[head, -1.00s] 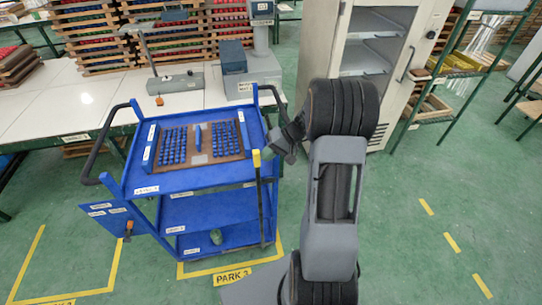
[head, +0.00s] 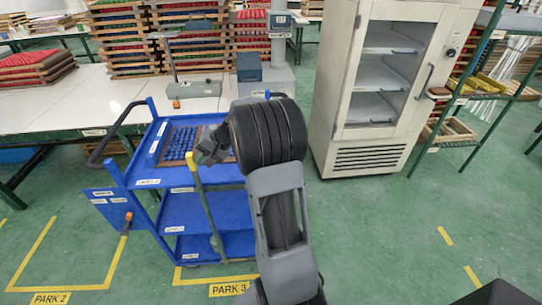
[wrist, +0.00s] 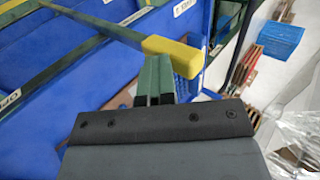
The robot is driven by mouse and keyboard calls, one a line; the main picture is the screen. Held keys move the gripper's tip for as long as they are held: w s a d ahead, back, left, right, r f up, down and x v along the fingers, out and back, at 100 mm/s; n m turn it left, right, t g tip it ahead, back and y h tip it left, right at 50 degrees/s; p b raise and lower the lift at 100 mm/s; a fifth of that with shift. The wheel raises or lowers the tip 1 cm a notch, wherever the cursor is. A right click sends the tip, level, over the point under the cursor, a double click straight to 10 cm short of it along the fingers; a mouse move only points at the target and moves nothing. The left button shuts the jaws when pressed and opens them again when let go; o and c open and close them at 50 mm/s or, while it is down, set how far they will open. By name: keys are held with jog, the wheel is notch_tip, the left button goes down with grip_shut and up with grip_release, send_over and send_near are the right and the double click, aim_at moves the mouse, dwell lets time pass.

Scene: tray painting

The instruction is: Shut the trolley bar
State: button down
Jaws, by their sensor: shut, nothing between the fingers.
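The trolley bar (head: 205,205) is a thin dark green bar with a yellow end (head: 191,160). It stands steeply in front of the blue trolley's (head: 179,214) shelves, its yellow end up and tilted left. My gripper (head: 197,156) is shut and empty, close to the yellow end. In the wrist view the yellow end (wrist: 172,52) lies just beyond my fingertips (wrist: 158,62). I cannot tell whether they touch. My arm hides the trolley's right side in the head view.
A blue flap with labels (head: 112,200) stands out at the trolley's left. A tray of blue pieces (head: 178,145) sits on its top. A white worktable (head: 55,100) is behind, a pale cabinet (head: 350,158) at right. Green floor is free on the right.

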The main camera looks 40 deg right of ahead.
jog(key=shift+a, duration=0.2)
dwell(0.3)
jog(key=s+d+f+b+v, duration=0.1)
jog(key=f+v, duration=0.1)
jog(key=v, duration=1.1)
jog(key=shift+d, duration=0.35)
